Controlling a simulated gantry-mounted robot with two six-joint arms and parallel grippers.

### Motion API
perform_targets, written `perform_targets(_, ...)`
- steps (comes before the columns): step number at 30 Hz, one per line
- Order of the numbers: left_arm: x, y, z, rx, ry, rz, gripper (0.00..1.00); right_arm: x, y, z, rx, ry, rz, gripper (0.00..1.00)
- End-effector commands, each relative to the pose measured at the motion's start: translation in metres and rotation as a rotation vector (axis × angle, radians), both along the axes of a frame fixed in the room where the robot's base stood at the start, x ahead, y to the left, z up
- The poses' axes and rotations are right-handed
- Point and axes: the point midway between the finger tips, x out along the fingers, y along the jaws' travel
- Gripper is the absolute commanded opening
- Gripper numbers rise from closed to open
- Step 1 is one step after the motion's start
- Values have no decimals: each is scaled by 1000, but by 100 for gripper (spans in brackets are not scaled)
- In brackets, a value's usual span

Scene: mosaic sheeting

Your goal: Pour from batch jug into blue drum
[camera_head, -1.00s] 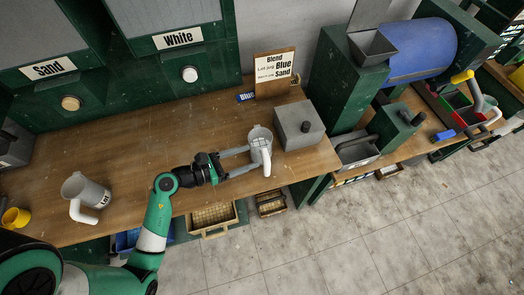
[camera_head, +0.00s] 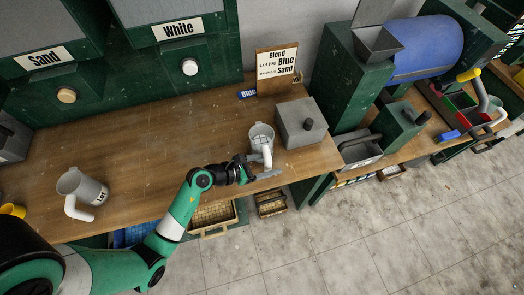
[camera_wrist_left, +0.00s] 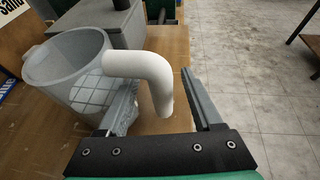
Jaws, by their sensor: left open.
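A grey jug (camera_head: 261,135) with a white handle stands upright on the bench near its right end; I see no label on it. It also shows in the wrist view (camera_wrist_left: 72,68), with its white handle (camera_wrist_left: 148,72). My left gripper (camera_head: 268,166) is open at the handle side of this jug. In the wrist view its fingers (camera_wrist_left: 162,108) lie either side of the handle, not closed on it. Another grey jug (camera_head: 88,187), marked "Lot", stands at the left. The blue drum (camera_head: 425,50) lies sideways at the back right. My right gripper is not in view.
A grey box with a black knob (camera_head: 299,123) stands right behind the jug. A grey hopper (camera_head: 377,45) sits beside the drum. A Blend sign (camera_head: 277,72) stands at the back. The middle of the bench is clear.

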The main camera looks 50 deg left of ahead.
Motion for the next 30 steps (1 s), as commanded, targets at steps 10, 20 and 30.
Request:
perform_targets(10, 24, -6, -10, 0, 0, 0, 67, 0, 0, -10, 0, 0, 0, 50)
perform_targets(20, 24, -6, -10, 0, 0, 0, 18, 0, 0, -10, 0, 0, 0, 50)
perform_targets(30, 24, -6, -10, 0, 0, 0, 0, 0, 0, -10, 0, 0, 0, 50)
